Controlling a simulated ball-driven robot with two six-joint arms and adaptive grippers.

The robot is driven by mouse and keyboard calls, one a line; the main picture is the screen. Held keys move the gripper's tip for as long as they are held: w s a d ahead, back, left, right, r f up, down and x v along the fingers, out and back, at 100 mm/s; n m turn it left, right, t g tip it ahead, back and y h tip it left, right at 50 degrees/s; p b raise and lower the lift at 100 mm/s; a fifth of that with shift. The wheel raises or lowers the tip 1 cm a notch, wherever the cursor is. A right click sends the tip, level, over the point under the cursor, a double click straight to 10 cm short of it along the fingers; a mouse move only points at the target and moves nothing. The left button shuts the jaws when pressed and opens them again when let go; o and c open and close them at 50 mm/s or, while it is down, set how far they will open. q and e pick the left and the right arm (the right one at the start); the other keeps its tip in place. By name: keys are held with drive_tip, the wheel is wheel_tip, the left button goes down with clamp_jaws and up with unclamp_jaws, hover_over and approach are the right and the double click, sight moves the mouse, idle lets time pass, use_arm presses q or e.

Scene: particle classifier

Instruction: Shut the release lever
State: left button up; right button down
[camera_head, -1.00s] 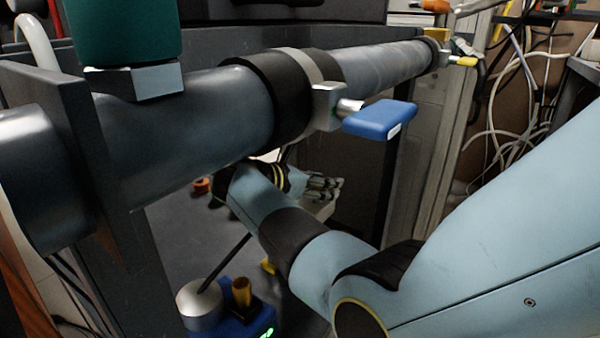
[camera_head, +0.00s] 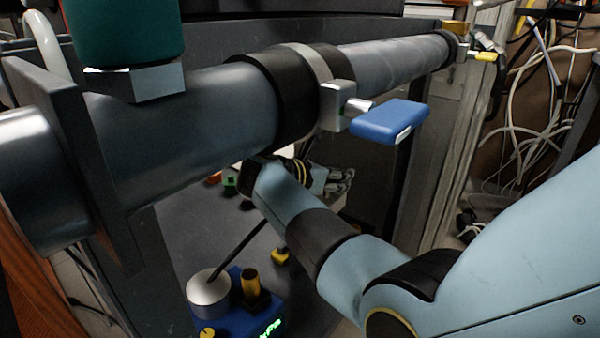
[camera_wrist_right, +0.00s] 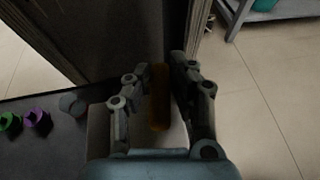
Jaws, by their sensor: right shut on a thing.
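A blue lever handle (camera_head: 390,122) sticks out to the right from a metal clamp block on a grey pipe (camera_head: 200,110). My right gripper (camera_head: 338,180) is below that blue handle in the picture and apart from it. In the right wrist view my gripper (camera_wrist_right: 158,90) has its two fingers around an upright orange-brown cylindrical handle (camera_wrist_right: 160,97). What this handle is fixed to is dark and hard to make out. I cannot tell which handle is the release lever. My left gripper is not in view.
A smaller yellow-tipped lever (camera_head: 485,57) sits at the pipe's far end. A blue base (camera_head: 245,318) carries a silver knob (camera_head: 208,293) with a dark rod. Loose cables (camera_head: 535,130) hang at the right. Purple and green pieces (camera_wrist_right: 36,118) lie at the left of the wrist view.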

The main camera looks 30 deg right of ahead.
drive_tip(key=shift+n+t, duration=0.5)
drive_tip(key=shift+t, duration=0.1)
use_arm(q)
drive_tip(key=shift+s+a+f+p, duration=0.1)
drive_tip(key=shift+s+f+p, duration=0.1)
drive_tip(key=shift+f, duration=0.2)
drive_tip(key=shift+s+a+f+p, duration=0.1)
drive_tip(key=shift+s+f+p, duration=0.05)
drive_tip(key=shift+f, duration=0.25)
use_arm(e)
drive_tip(key=shift+w+d+f+n+t+y, duration=0.15)
drive_tip(key=shift+w+f+n+t+y, duration=0.2)
drive_tip(key=shift+n+t, duration=0.2)
drive_tip(key=c, duration=1.2)
unclamp_jaws()
drive_tip(key=shift+d+f, duration=0.1)
drive_tip(key=shift+f, duration=0.05)
drive_tip(key=shift+o, duration=0.2)
drive_tip(key=shift+r, duration=0.35)
wheel_tip(320, 180, up, 10)
drive_tip(key=shift+f, duration=0.2)
